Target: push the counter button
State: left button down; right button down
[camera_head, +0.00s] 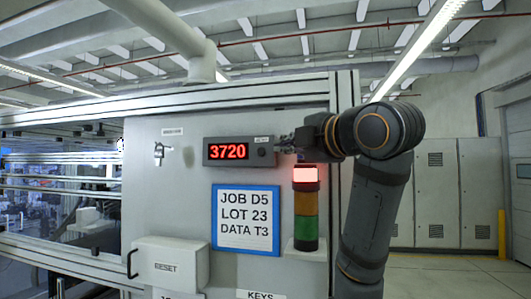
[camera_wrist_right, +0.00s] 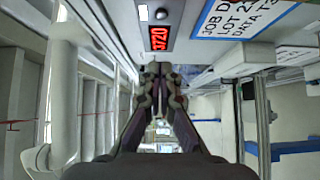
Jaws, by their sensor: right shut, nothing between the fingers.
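The counter (camera_head: 227,152) is a dark box on the grey panel with red digits reading 3720. Its round dark button (camera_head: 262,152) sits at the right end, under a small label. In the right wrist view the counter (camera_wrist_right: 160,38) is at the top and the button (camera_wrist_right: 161,14) is above the digits. My right gripper (camera_head: 280,146) is shut and empty, just to the right of the button in the head view. In the wrist view my right gripper (camera_wrist_right: 157,68) points toward the counter. Whether it touches the button cannot be told. My left gripper is not in view.
A signal tower (camera_head: 305,208) with its red top lit stands just below my right gripper. A blue-framed sign (camera_head: 246,217) reading JOB D5, LOT 23, DATA T3 hangs below the counter. A RESET box (camera_head: 168,262) is at lower left, and a key hook (camera_head: 160,150) is left of the counter.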

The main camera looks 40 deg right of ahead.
jog(key=p, duration=0.5)
send_near(258, 151)
jog(key=w+a, duration=0.3)
jog(key=w+d, duration=0.1)
jog(key=w+d+p, duration=0.1)
jog(key=shift+w+d, duration=0.25)
jog(key=shift+w, duration=0.05)
jog(key=shift+w+d+f, duration=0.1)
jog(key=shift+w+d, duration=0.05)
jog(key=shift+d, duration=0.35)
jog(key=shift+w+a, duration=0.1)
jog(key=shift+a, duration=0.1)
